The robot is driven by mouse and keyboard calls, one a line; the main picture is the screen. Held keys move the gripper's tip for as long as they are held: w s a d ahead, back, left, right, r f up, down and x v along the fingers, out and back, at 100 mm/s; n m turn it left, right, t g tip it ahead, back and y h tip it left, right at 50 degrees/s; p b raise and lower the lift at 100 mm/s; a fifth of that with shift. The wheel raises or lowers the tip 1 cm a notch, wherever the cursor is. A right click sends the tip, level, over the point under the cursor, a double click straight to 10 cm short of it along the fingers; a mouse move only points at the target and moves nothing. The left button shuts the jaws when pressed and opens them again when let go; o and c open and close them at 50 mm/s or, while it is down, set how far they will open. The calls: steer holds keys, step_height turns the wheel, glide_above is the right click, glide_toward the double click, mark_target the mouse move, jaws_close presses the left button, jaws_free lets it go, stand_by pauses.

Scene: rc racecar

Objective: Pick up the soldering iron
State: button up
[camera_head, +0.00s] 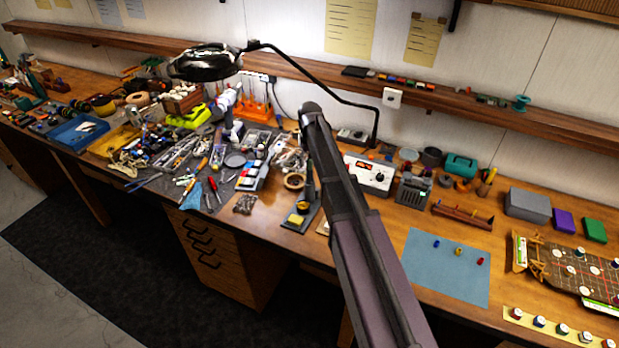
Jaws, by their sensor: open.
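A small soldering stand (290,224) with a yellow sponge sits near the front edge of the bench, just left of my arm. A dark, slim upright shape (305,193) rises at its back, close against my arm's outline. It may be the soldering iron in its holder, but it is too small and dark to be sure. My arm reaches up across the middle of the picture. I cannot make out my gripper; no fingertips show.
A lamp (205,62) on a bent black arm hangs over the cluttered left bench. Tools and a blue tray (80,132) crowd that side. Right of my arm are a blue mat (440,285) and a grey box (527,205). A wall shelf (440,97) runs behind.

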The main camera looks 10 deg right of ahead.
steer(key=shift+f+b, duration=0.45)
steer(key=shift+f, duration=0.25)
jaws_close()
